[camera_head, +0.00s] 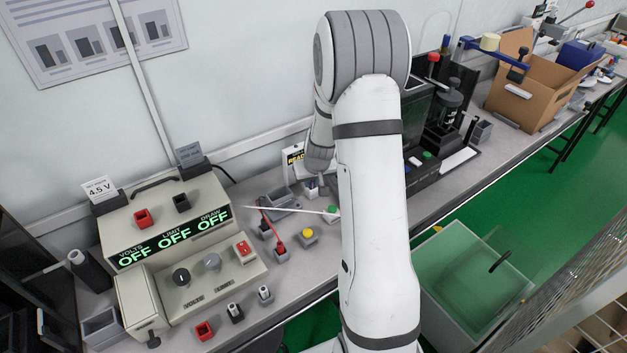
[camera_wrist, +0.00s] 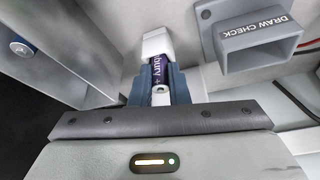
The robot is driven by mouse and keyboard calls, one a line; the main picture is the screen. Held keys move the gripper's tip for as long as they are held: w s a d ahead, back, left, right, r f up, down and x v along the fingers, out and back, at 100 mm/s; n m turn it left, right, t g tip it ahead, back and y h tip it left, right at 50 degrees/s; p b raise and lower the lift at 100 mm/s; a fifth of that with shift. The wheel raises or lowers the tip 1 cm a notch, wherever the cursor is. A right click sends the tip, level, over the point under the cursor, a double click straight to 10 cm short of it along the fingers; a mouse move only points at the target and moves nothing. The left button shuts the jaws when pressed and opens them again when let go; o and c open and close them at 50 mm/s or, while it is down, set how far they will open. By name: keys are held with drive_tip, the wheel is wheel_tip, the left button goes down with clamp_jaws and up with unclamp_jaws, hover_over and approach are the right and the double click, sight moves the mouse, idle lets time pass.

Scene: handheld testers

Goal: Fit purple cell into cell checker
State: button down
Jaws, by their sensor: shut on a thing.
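In the wrist view, the purple cell (camera_wrist: 157,74) shows white lettering and a plus sign. My gripper (camera_wrist: 158,82) is shut on it, with a blue-grey finger on each side. A white block-like piece (camera_wrist: 157,42) lies right at the cell's far end; I cannot tell whether they touch or what it belongs to. I cannot identify the cell checker for certain; my arm covers part of that area.
A grey holder marked DRAW CHECK (camera_wrist: 265,45) stands right of the cell, and a metal panel (camera_wrist: 55,45) at left. The power supply (camera_head: 175,235) reads OFF. A yellow button (camera_head: 306,233) and red-lead plug (camera_head: 280,247) sit nearby. A cardboard box (camera_head: 535,85) stands far right.

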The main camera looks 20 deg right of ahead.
drive_tip(key=shift+s+f, duration=0.15)
drive_tip(key=shift+f, duration=0.25)
drive_tip(key=shift+s+f+b, duration=0.1)
drive_tip(key=shift+b, duration=0.3)
drive_tip(key=c, duration=1.5)
unclamp_jaws()
drive_tip(key=shift+s+a+f, duration=0.1)
drive_tip(key=shift+s, duration=0.05)
drive_tip(key=shift+o, duration=0.6)
drive_tip(key=shift+r+p, duration=0.2)
drive_tip(key=shift+p, duration=0.15)
drive_tip(key=shift+r+p, duration=0.35)
drive_tip(key=shift+p, duration=0.1)
drive_tip(key=w+v, duration=0.1)
drive_tip(key=v, duration=1.1)
drive_tip(key=s+a+r, duration=0.3)
drive_tip(key=s, duration=0.5)
drive_tip(key=s+a+r+g, duration=0.1)
drive_tip(key=s+a+r, duration=0.3)
drive_tip(key=s, duration=0.4)
drive_tip(key=s+a+r+n, duration=0.1)
drive_tip(key=s+a+r, duration=0.2)
drive_tip(key=s, duration=0.5)
drive_tip(key=shift+a+r+g, duration=0.4)
drive_tip(key=shift+a, duration=0.1)
